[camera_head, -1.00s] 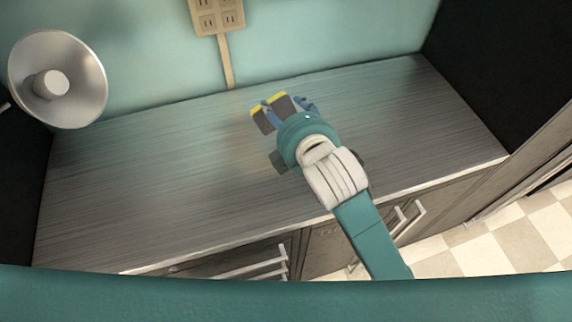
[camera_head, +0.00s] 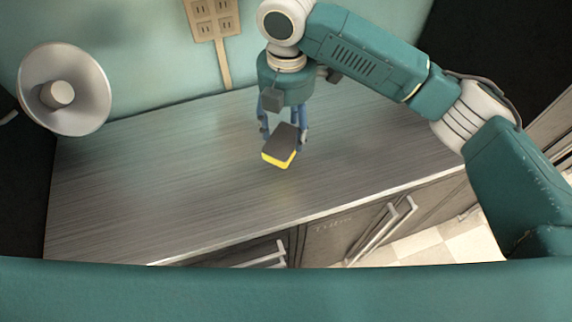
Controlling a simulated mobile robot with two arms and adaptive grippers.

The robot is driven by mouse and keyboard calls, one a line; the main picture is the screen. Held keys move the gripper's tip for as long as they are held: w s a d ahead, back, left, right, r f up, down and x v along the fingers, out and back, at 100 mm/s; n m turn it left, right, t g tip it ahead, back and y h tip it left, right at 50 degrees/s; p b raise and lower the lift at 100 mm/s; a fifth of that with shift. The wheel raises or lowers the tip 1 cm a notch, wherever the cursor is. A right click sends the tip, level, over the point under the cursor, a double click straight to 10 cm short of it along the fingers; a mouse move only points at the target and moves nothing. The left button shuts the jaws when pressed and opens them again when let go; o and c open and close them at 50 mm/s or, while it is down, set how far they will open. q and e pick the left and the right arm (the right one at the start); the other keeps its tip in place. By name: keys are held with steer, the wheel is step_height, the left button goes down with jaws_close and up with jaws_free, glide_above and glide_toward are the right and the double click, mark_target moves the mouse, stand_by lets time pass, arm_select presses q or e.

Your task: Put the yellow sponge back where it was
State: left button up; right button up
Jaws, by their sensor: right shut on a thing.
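The sponge (camera_head: 279,149) is yellow with a dark grey scouring side. It shows near the middle of the head view, with its dark side facing up and its yellow edge facing me. My right gripper (camera_head: 283,136) points down from above and is shut on the sponge, with a blue finger on either side of it. The sponge is over the grey wood-grain counter (camera_head: 170,180); I cannot tell whether it touches the surface. My left gripper is not in view.
A round metal lamp or dish (camera_head: 64,90) is on the wall at the left. A beige socket panel (camera_head: 212,18) is on the back wall. The counter is otherwise clear. Cabinet handles (camera_head: 380,230) stick out below its front edge.

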mark_target(287, 135)
steer(key=shift+s+d+f, duration=0.1)
steer(key=shift+d+f, duration=0.15)
step_height(287, 135, down, 4)
steer(key=shift+a+f+p, duration=0.15)
steer(key=shift+p, duration=0.75)
steer(key=shift+f+p, duration=0.6)
steer(key=shift+f, duration=1.8)
steer(key=o, duration=1.2)
step_height(287, 135, up, 11)
steer(key=b, duration=0.3)
steer(key=shift+r+b, duration=0.2)
steer(key=shift+b, duration=0.2)
steer(key=shift+r, duration=0.35)
